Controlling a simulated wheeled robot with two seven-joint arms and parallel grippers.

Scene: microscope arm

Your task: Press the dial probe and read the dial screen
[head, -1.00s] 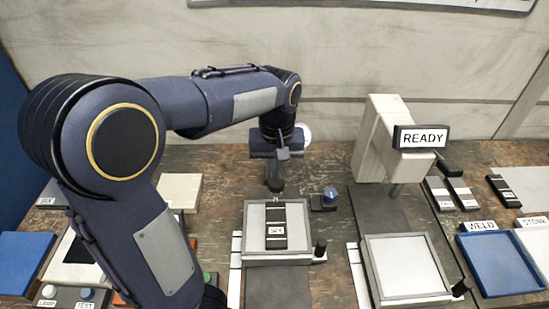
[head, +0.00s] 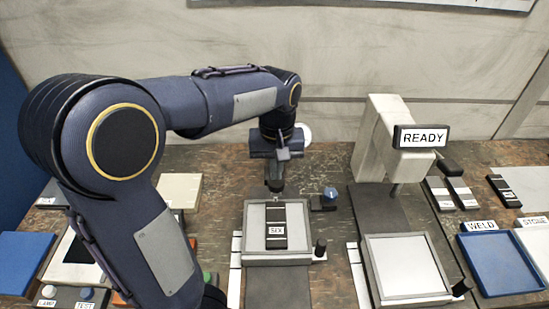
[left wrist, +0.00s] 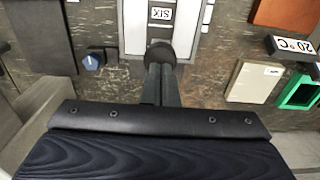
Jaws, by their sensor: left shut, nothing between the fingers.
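My left gripper (head: 275,188) points down at the back edge of a pale tray (head: 251,216) that holds a black block labelled SIX (head: 276,228). Its fingers (left wrist: 160,85) are shut and empty. A dark round piece (left wrist: 160,52) sits at the fingertips in the left wrist view; I cannot tell if it is the dial probe or if they touch. A screen reading READY (head: 422,138) is on a pale stand (head: 378,135) to the right, with a thin rod (head: 396,190) under its head. My right gripper is not in view.
A blue knob (head: 330,193) stands just right of the gripper. A second pale tray (head: 405,266) lies under the stand. A blue WELD tray (head: 498,265) and several dark blocks are farther right. LAMP and TEST buttons are at the front left, beside my arm.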

